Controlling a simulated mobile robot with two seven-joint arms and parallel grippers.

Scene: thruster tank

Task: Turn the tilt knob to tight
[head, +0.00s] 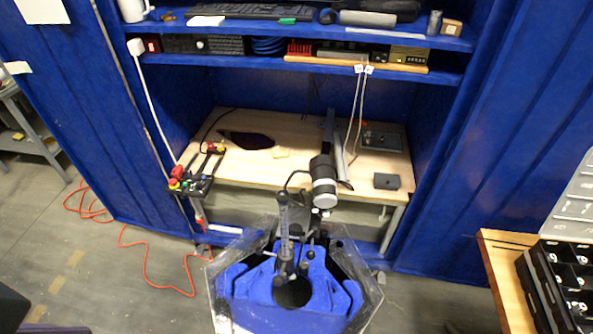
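A clear-walled, many-sided tank (373,292) with a blue inside stands at the bottom middle. A dark upright post with a ribbed shaft (284,225) rises from its middle. Small dark round knobs (310,254) show beside the post. I cannot tell which of them is the tilt knob, or whether it is tight or loose. A black and silver cylindrical device (323,180) sits above the tank's back edge, in front of the bench. Neither of my grippers is in view.
Behind the tank is a wooden bench (350,172) in a blue enclosure with two shelves above. A black control box (190,184) hangs at the bench's left front corner. An orange cable (147,275) lies on the left floor. A wooden table (497,268) with black bins stands right.

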